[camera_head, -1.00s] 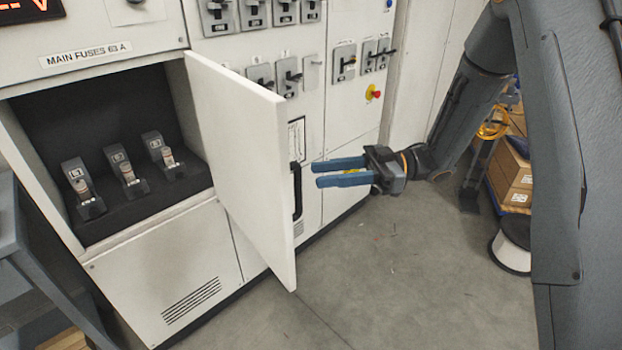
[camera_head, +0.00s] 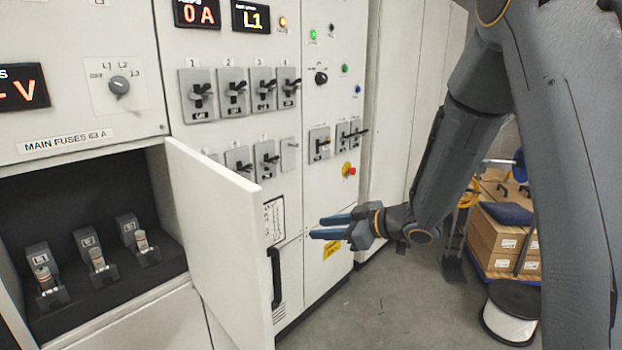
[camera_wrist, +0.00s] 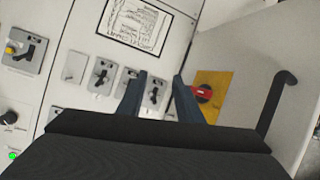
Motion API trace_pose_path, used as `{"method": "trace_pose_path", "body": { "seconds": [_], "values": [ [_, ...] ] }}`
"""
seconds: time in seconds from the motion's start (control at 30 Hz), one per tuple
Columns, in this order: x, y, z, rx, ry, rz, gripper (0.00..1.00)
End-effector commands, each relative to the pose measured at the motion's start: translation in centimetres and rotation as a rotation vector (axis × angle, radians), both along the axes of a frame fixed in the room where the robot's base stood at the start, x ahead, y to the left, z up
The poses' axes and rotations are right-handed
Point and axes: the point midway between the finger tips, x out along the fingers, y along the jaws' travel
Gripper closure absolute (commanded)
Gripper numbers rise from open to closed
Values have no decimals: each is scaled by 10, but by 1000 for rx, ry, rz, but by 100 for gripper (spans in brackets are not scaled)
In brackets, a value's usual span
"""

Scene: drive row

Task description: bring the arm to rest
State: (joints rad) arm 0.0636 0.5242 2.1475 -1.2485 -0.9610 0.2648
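My gripper (camera_head: 316,228) is at the centre right of the head view, in mid-air in front of the switchboard (camera_head: 335,95). Its two blue fingers point left and stand apart with nothing between them. They are right of the open white door (camera_head: 215,235), and I see no contact. In the wrist view my gripper (camera_wrist: 159,77) also shows spread, empty fingers, with panel switches and a red knob on a yellow plate (camera_wrist: 204,94) beyond them. My arm is bent, coming down from the upper right.
The open door stands out from the fuse compartment (camera_head: 75,200), where three fuses sit in holders. A white-and-black spool (camera_head: 511,312) and cardboard boxes (camera_head: 500,240) are at the right. The grey floor (camera_head: 385,300) below my gripper is clear.

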Motion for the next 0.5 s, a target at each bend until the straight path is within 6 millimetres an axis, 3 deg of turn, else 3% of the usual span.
{"method": "trace_pose_path", "body": {
  "seconds": [0.13,0.27,0.37,0.5],
  "values": [
    [7,-57,-8,-149,84,-310,68],
    [-20,-110,-21,-259,227,-557,68],
    [-61,-144,-33,-327,377,-719,68],
    [-141,-170,-49,-391,632,-893,68]
  ]
}}
